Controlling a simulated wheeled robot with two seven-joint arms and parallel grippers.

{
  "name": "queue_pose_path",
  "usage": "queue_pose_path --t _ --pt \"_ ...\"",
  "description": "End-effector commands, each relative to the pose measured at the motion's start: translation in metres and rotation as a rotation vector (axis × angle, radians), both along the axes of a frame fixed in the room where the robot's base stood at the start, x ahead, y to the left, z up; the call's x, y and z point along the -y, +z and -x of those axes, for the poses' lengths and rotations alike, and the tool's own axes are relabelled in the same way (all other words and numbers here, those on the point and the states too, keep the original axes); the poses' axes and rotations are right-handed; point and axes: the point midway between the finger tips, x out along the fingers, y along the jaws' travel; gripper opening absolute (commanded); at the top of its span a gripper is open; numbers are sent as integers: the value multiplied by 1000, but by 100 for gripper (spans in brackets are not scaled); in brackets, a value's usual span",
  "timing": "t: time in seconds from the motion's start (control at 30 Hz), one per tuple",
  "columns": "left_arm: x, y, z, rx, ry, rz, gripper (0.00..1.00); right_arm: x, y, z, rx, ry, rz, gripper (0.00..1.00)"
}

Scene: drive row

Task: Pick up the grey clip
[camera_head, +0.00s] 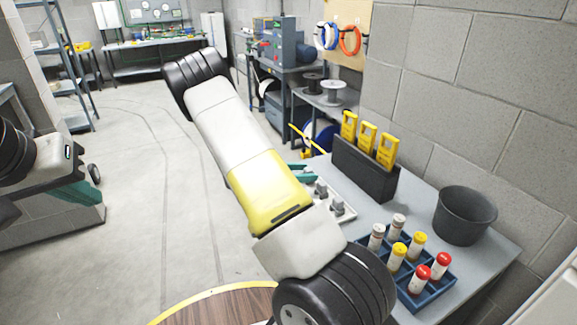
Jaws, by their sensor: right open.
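Small grey clips (321,188) stand upright in a pale tray on the grey bench, just right of my right arm. Another clip (337,197) stands close beside it. The arm hides the tray's left part. My right gripper (304,172), teal and dark, shows partly from behind the arm at the tray's far end. It is open, and I see nothing between its fingers. It appears close to the clips, but I cannot tell the exact gap.
A blue rack (440,285) with several capped bottles stands nearer on the bench. A dark holder (362,172) with yellow devices is behind the tray. A dark bin (464,216) stands at the right by the block wall. A round wooden top (215,307) is at the bottom.

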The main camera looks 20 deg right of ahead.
Motion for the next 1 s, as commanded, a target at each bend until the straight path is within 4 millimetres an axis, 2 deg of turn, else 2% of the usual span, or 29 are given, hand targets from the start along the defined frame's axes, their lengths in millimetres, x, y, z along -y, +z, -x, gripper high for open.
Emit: queue_pose_path --t 0.07,0.33,0.7,0.77,1.0 --pt "0 0 0 0 0 0 0 0 0 0 0 0 0 53" --pt "0 0 0 0 0 0 0 -1 0 0 0 0 0 2" --pt "0 0 0 0 0 0 0 -1 6 0 2 0 0 0" --pt "0 0 0 0 0 0 0 -1 13 -1 4 0 -1 0" --pt "0 0 0 0 0 0 0 -1 61 -1 6 0 -1 0"
